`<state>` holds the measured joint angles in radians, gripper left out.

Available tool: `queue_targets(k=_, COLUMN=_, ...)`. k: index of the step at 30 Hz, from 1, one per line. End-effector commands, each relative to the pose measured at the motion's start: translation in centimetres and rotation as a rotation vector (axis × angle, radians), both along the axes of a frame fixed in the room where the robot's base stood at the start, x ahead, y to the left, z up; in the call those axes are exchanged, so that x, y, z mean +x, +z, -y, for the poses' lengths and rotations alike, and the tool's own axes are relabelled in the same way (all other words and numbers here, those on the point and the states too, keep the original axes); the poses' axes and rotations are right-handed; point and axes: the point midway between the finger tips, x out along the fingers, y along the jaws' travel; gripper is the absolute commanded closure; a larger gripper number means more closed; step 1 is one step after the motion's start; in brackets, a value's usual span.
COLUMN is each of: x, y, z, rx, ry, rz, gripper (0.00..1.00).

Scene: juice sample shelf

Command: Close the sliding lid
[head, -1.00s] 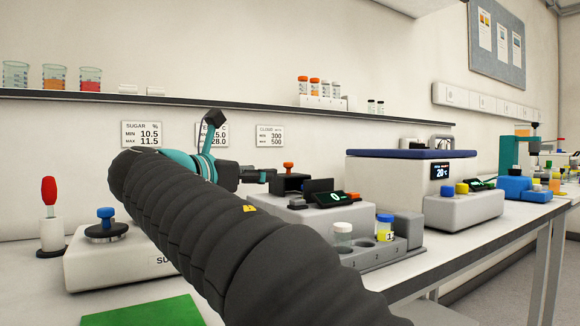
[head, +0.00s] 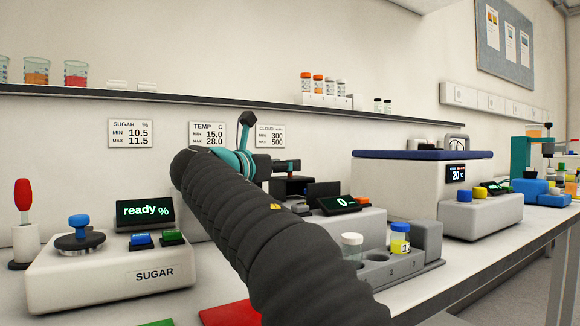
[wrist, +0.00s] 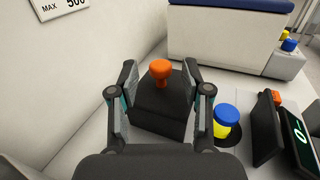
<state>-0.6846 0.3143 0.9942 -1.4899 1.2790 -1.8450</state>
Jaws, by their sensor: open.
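The sliding lid is a black box-shaped cover (wrist: 152,118) with an orange knob (wrist: 160,72) on top. In the wrist view my gripper (wrist: 159,66) is open, with one finger on each side of the knob and cover; I cannot tell whether they touch. A yellow vial with a blue cap (wrist: 226,120) stands uncovered in a round dark well to the right of the cover. In the head view my gripper (head: 287,165) is at the black cover (head: 291,187) on the grey meter (head: 345,222), and the knob is hidden.
A dark upright panel (wrist: 266,128) and a display (wrist: 299,140) stand right of the vial. A rack (head: 425,242) with two vials is in front of the meter. The sugar meter (head: 110,275) is at left, a blue-topped white box (head: 405,170) behind at right.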

Motion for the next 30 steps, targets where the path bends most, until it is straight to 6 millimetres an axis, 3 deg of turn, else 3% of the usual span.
queue_targets(k=7, x=2.1, y=0.0, z=1.4, rx=-0.001, ry=-0.001, rz=-0.001, gripper=0.52)
queue_targets(k=18, x=2.5, y=0.0, z=1.7, rx=0.000, ry=0.000, rz=0.000, gripper=0.52)
queue_targets(k=24, x=2.5, y=0.0, z=1.7, rx=0.000, ry=0.000, rz=0.000, gripper=1.00)
queue_targets(k=30, x=2.4, y=0.0, z=1.6, rx=0.000, ry=0.000, rz=0.000, gripper=1.00)
